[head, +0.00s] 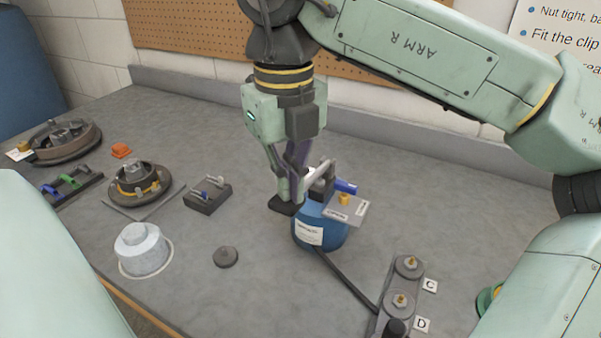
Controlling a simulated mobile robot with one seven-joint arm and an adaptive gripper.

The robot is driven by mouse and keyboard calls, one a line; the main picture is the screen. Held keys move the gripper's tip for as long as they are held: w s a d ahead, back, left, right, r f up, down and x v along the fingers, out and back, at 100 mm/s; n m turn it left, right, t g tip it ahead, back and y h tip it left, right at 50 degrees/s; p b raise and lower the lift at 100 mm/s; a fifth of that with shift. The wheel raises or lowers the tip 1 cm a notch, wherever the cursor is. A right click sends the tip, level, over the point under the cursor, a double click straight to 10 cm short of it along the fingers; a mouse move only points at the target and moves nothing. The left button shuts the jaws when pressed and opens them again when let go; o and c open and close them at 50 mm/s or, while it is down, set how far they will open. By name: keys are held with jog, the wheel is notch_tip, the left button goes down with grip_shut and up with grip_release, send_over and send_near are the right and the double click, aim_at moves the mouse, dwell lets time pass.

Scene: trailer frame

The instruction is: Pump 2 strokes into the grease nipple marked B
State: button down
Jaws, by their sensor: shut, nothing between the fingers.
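A blue grease pump (318,235) with a white label stands on the bench. A grey bracket with a lever sits on its top. My gripper (288,200) points down at the left side of the pump's top, shut and empty. A black hose (345,281) runs from the pump to a grey block (409,286) with brass nipples beside tags C (430,286) and D (422,324). A black fitting (395,328) stands on the block at the bottom edge. No tag B shows.
A small plate with a brass piece (349,208) juts from the pump's right. A white-grey hub (142,249), a dark knob (226,257), a small rack (208,194) and a hub assembly (139,186) stand left. Bench between knob and hose is clear.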

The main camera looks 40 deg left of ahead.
aim_at(287, 209)
jog(key=shift+f, duration=0.1)
jog(key=shift+s+f+b, duration=0.2)
jog(key=shift+f+b, duration=0.7)
jog(key=shift+f, duration=0.2)
jog(key=shift+f+b, duration=0.85)
jog(key=shift+f, duration=0.35)
jog(key=r+p, duration=0.2)
jog(key=r, duration=0.1)
jog(key=r+p, duration=0.6)
jog(key=r, duration=0.1)
jog(key=shift+w+r, duration=0.1)
jog(key=shift+w, duration=0.3)
jog(key=shift+w+r, duration=0.1)
jog(key=shift+r, duration=0.95)
